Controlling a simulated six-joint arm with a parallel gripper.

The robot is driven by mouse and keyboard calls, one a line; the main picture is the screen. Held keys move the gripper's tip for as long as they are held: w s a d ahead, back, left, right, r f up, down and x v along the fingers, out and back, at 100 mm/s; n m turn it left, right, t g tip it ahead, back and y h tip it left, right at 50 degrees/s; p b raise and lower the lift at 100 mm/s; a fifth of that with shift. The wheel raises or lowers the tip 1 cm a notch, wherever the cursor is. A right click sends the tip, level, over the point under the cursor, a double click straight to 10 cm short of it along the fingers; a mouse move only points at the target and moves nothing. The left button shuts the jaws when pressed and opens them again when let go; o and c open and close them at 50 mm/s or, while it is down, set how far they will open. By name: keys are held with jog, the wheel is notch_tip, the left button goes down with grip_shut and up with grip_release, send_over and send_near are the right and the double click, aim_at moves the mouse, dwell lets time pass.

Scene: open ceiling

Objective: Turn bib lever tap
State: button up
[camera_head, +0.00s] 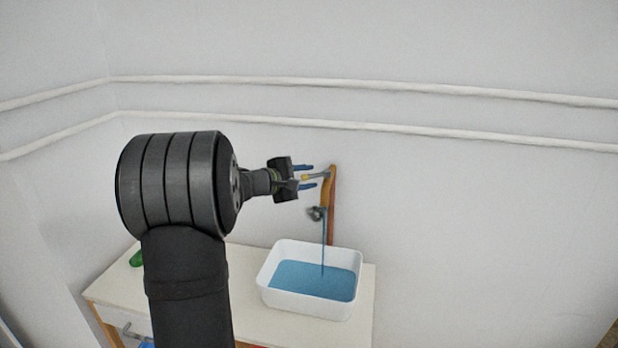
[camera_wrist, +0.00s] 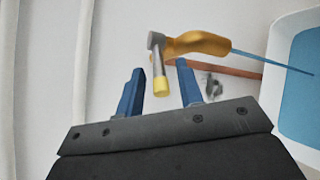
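The bib tap has a brass-yellow body (camera_head: 327,190) on the wall above a copper pipe; it also shows in the wrist view (camera_wrist: 200,43). Its grey lever (camera_head: 317,176) has a yellow tip and points toward my gripper. A blue stream of water (camera_head: 323,243) runs from the spout. My gripper (camera_head: 308,176) is open at the tap. In the wrist view, the lever (camera_wrist: 158,62) reaches between the two blue fingers of my gripper (camera_wrist: 160,76), with a visible gap on each side. Neither finger appears to touch it.
A white basin (camera_head: 267,275) holding blue water stands on a pale table (camera_head: 242,308) under the tap. A grey fitting (camera_head: 316,213) is beside the copper pipe (camera_head: 331,228). White pipes (camera_head: 400,128) run along the wall above. A green object (camera_head: 136,259) lies on the table's left.

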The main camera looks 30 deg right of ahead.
jog(key=v, duration=1.6)
jog(key=shift+a, duration=0.15)
jog(key=x, duration=1.7)
jog(key=shift+d, duration=0.25)
